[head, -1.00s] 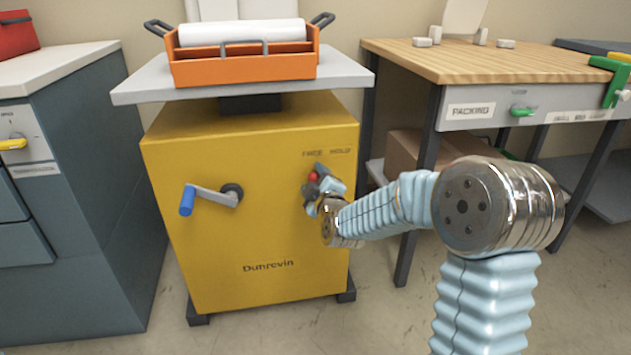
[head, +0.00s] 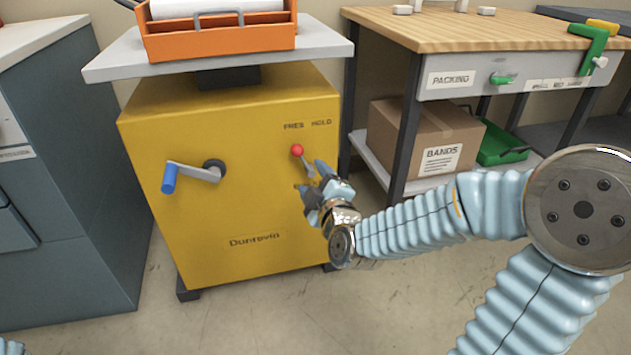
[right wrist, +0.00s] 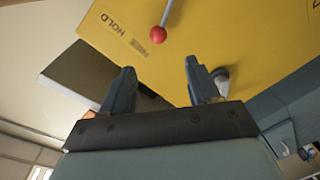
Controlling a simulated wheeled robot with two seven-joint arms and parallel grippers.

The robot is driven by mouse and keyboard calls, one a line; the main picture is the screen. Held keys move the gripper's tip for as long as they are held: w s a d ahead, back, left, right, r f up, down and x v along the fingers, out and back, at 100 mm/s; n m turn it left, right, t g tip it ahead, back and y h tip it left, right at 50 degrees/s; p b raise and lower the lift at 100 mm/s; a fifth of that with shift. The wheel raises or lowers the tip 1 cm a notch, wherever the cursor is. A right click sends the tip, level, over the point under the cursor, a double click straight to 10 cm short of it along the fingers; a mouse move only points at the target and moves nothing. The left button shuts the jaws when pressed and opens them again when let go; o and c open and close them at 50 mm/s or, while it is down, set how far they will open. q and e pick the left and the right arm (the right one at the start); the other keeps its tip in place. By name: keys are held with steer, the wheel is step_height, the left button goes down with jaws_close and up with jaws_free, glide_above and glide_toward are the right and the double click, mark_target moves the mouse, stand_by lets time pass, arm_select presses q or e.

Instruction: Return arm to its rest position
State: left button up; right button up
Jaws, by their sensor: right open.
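My right gripper (head: 311,180) is open and empty in front of the yellow cabinet (head: 235,205), at its right side. The red-knobbed lever (head: 297,150) is just above and beyond the fingertips. Its knob leans up and left, below the FREE label. The right wrist view shows the open gripper (right wrist: 160,68) with the red knob (right wrist: 157,34) beyond the fingertips, clear of both fingers. The lever's pivot is partly hidden by the gripper in the head view. My left gripper is out of view.
A blue-handled crank (head: 195,172) sticks out of the cabinet's front. An orange tray (head: 220,43) stands on the grey top (head: 110,68). The wooden-topped packing bench (head: 480,28) is at right, with a cardboard box (head: 400,125) below. A grey cabinet (head: 85,200) stands left. Floor in front is open.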

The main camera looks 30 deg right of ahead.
steer(key=shift+s, duration=0.2)
steer(key=shift+a+f, duration=0.1)
steer(key=s+a+f+m+g+y+p, duration=0.1)
steer(key=a+f+m+g+y+p, duration=0.2)
steer(key=f, duration=0.5)
steer(key=a+f+m+g+p, duration=0.1)
steer(key=a+f+g+p, duration=0.35)
steer(key=f, duration=0.35)
steer(key=s+a+f+m+g+y+p, duration=0.2)
steer(key=s+a+f+m+g, duration=0.1)
steer(key=s+f, duration=0.4)
steer(key=s+a+f+m+g+y+p, duration=0.1)
steer(key=s+a+f+m+g, duration=0.3)
steer(key=s, duration=0.6)
step_height(320, 180, down, 3)
steer(key=shift+s+a+f+g+y+p, duration=0.2)
steer(key=shift+a+g+y+p, duration=0.25)
steer(key=shift+a+g, duration=0.5)
steer(key=shift+a+r, duration=0.1)
steer(key=shift+a, duration=0.05)
steer(key=shift+c, duration=0.2)
